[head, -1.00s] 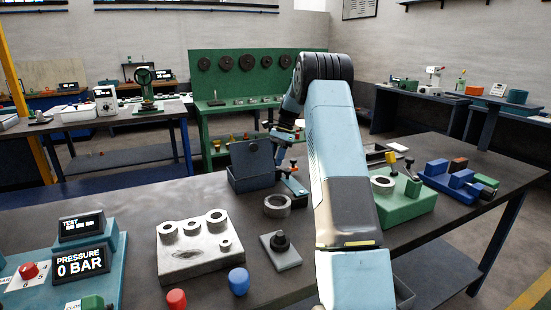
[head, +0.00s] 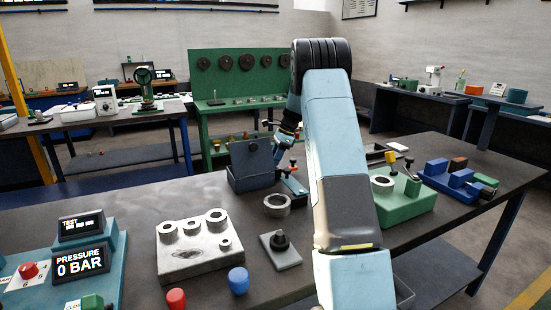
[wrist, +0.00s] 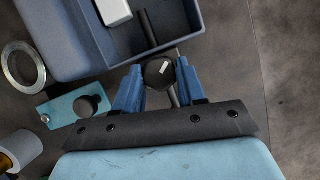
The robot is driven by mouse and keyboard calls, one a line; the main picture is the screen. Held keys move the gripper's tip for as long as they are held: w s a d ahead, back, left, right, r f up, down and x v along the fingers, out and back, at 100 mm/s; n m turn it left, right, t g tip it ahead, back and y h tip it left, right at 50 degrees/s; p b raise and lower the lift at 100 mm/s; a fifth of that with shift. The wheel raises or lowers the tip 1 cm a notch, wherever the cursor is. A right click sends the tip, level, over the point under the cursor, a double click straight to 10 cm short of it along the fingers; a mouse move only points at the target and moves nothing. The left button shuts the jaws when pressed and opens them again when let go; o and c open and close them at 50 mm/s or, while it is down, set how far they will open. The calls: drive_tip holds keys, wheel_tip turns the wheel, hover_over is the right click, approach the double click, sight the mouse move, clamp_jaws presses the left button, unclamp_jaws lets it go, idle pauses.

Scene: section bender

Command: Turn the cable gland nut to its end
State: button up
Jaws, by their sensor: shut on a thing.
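In the wrist view, a dark round nut with a white mark (wrist: 158,72) sits between the two blue fingers of my gripper (wrist: 158,82). The fingers are shut on it from both sides. A thin dark rod or cable shows above and below the nut, in line with it. The nut's threads and its far side are hidden.
A blue bin (wrist: 80,60) with a white block (wrist: 114,11) lies close ahead of the fingers. A metal ring (wrist: 23,67) and a teal plate with a black knob (wrist: 90,103) are at left. The head view shows a drilled metal block (head: 200,258) and green fixture (head: 408,208). Bare bench lies right.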

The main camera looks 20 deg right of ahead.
drive_tip(key=shift+r+m+t, duration=0.1)
drive_tip(key=shift+m+t, duration=0.4)
drive_tip(key=shift+m, duration=0.5)
drive_tip(key=o, duration=1.1)
drive_tip(key=shift+c, duration=0.2)
drive_tip(key=v, duration=1.3)
drive_tip(key=shift+r, duration=0.3)
drive_tip(key=shift+a+r, duration=0.1)
